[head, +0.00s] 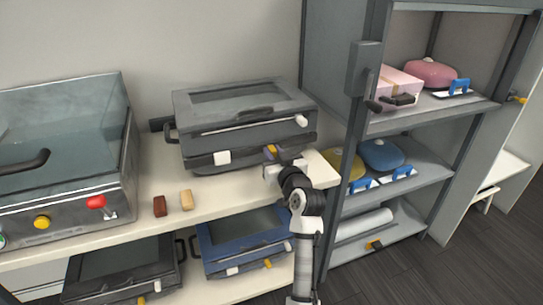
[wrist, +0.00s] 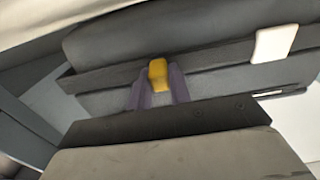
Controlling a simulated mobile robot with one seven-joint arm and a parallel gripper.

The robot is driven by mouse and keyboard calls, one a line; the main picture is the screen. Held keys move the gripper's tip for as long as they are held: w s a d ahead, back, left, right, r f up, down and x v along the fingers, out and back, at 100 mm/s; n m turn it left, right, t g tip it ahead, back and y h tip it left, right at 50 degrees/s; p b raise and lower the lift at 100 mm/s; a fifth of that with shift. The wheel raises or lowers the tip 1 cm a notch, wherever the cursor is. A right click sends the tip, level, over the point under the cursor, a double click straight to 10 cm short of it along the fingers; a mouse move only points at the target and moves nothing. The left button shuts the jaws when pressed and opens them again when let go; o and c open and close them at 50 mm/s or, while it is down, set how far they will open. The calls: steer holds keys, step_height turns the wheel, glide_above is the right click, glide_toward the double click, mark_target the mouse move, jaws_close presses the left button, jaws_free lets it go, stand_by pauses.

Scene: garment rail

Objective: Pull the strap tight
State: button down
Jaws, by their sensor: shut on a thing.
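A dark grey case (head: 240,118) with a window in its lid lies on the upper shelf. A dark strap (head: 242,156) runs along its front, with a white tag (head: 222,158) on it. The strap and white tag (wrist: 275,43) also show in the wrist view. My gripper (head: 271,152) is at the right part of the case's front. In the wrist view, its two purple fingers (wrist: 158,88) are shut on a yellow tab (wrist: 158,72) at the strap. The strap's far end and how taut it is cannot be told.
A glass-lidded machine (head: 60,150) with a red knob stands at the left. Small brown (head: 159,206) and tan (head: 186,200) blocks lie on the shelf. A black case (head: 120,268) and a blue case (head: 242,240) lie below. A grey rack (head: 352,130) stands close to the right of my gripper.

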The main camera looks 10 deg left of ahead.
steer(key=c, duration=1.3)
jaws_free()
steer(key=shift+a, duration=0.25)
steer(key=shift+s+d+f, duration=0.1)
steer(key=shift+s+d, duration=0.2)
steer(key=shift+s, duration=0.1)
steer(key=b+v, duration=0.3)
steer(key=v, duration=1)
steer(key=shift+w, duration=0.1)
